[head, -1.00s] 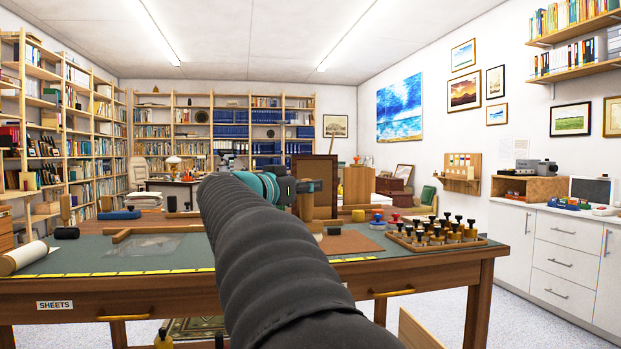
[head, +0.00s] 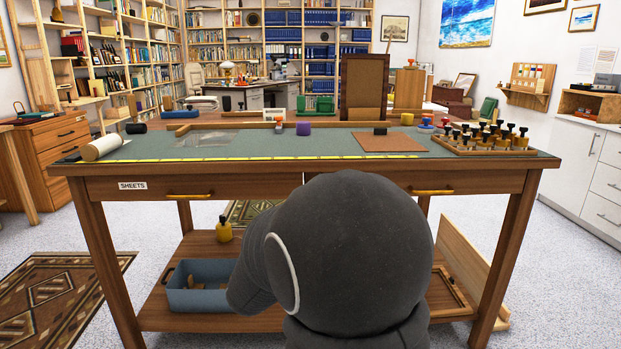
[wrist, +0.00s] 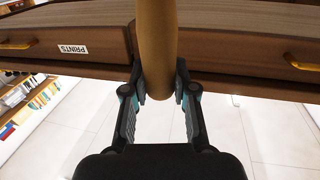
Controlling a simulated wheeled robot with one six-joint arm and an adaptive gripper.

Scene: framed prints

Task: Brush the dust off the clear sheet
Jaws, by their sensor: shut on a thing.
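The clear sheet (head: 207,139) lies flat on the green bench top (head: 330,146), left of the middle, inside a wooden strip along its back and left. It is too small in the head view to tell any dust on it. My gripper (wrist: 161,88) is shut on a tan wooden handle (wrist: 156,40) in the wrist view. The handle's far end runs out of the picture at the top, so I cannot see a brush head. In the head view my dark arm hides the gripper.
A white roll (head: 101,148) lies at the bench's left end. A brown board (head: 388,141) and a rack of stamps (head: 485,138) are to the right. A blue bin (head: 200,287) stands on the lower shelf.

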